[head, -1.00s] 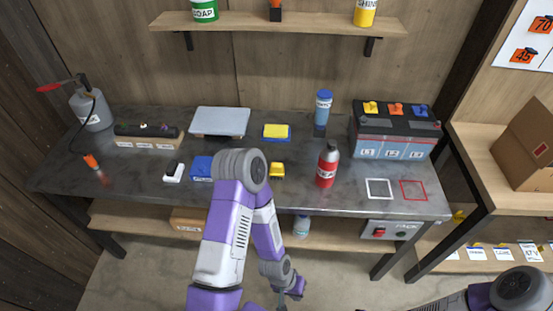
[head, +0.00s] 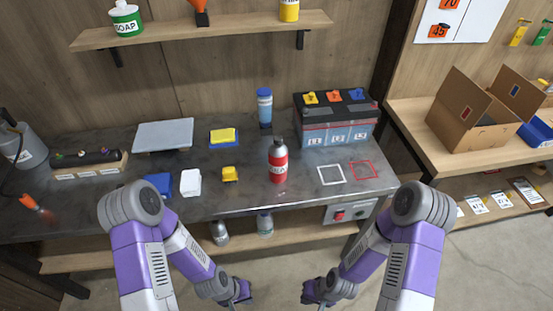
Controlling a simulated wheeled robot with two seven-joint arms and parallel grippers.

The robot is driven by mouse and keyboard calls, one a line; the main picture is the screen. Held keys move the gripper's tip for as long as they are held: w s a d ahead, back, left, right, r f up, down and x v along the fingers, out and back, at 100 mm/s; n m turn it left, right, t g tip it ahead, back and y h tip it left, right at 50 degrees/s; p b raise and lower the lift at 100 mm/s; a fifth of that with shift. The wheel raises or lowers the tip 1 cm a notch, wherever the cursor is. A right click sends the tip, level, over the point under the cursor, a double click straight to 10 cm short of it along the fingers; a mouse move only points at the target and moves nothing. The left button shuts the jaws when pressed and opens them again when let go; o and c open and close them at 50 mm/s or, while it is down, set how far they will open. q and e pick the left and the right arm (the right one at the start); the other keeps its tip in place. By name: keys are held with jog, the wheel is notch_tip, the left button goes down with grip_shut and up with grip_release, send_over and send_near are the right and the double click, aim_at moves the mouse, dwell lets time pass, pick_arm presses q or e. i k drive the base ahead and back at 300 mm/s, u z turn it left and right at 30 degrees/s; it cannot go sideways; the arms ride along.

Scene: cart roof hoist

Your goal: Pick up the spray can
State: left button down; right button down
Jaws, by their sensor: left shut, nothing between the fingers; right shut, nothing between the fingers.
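A red can with a grey domed top (head: 278,160) stands upright on the dark workbench (head: 235,203), right of the middle. It looks like a spray can; its white label is too small to read surely. My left gripper (head: 240,297) is low in front of the bench, shut and empty, well below and left of the can. My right gripper (head: 313,297) is low in front of the bench too, shut and empty, below and right of the can. Neither touches anything.
A yellow block (head: 230,174), a white block (head: 190,183) and a blue bottle (head: 264,106) stand near the can. A battery (head: 335,128) is behind right. Marked squares (head: 331,175) lie clear. Two bottles (head: 265,223) stand on the lower shelf (head: 290,228). Open boxes (head: 470,110) are at right.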

aim_at(278, 154)
jog(key=u, duration=1.4)
jog(key=i, duration=0.4)
jog(key=z, duration=0.65)
